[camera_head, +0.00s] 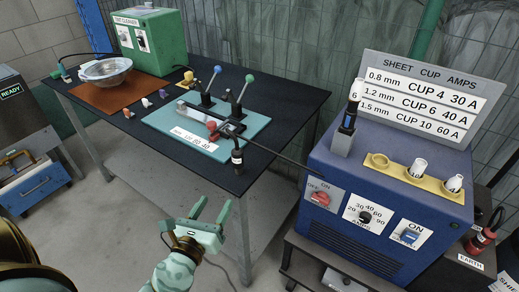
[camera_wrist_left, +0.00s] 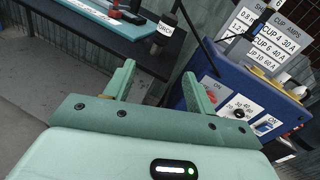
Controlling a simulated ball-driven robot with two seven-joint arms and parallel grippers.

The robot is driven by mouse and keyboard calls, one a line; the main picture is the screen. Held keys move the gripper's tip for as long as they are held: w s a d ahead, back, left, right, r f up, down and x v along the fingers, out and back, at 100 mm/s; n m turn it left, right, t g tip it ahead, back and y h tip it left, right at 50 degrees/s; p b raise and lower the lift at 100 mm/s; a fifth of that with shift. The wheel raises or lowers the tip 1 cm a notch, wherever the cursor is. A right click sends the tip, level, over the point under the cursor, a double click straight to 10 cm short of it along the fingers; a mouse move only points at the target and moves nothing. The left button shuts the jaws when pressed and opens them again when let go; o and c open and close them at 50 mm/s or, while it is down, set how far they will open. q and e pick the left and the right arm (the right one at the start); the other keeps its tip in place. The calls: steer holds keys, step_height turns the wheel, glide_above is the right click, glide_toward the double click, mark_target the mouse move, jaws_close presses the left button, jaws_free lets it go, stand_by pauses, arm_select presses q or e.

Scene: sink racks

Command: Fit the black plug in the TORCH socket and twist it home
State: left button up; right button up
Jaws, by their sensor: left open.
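My left gripper (camera_head: 211,208) is open and empty, in front of the dark table and left of the blue machine. Its two fingers also show in the left wrist view (camera_wrist_left: 158,72), with nothing between them. A black plug (camera_head: 237,169) with a white label hangs at the table's front right corner, beyond and above the gripper. The label also shows in the left wrist view (camera_wrist_left: 165,29), but its lettering is too small to read surely. I cannot make out a socket marked TORCH. My right gripper is not in view.
The blue machine (camera_head: 340,220) carries a switch, a dial and a cup rack (camera_head: 397,171). A red plug (camera_head: 478,242) sits by the EARTH label. The dark table (camera_head: 110,113) holds a teal board (camera_head: 170,117), a bowl (camera_head: 106,71) and a green box (camera_head: 160,45). Floor in front is clear.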

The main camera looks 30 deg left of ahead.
arm_select(q)
steer(key=m, duration=0.2)
steer(key=p, duration=0.2)
glide_toward(236, 164)
steer(key=w, duration=0.4)
steer(key=w+a, duration=0.1)
steer(key=w, duration=0.1)
steer(key=shift+f, duration=0.3)
steer(key=w, duration=0.2)
steer(key=w+a, duration=0.1)
steer(key=w, duration=0.2)
steer(key=shift+w+r, duration=0.2)
steer(key=shift+w, duration=0.15)
steer(key=c, duration=1.1)
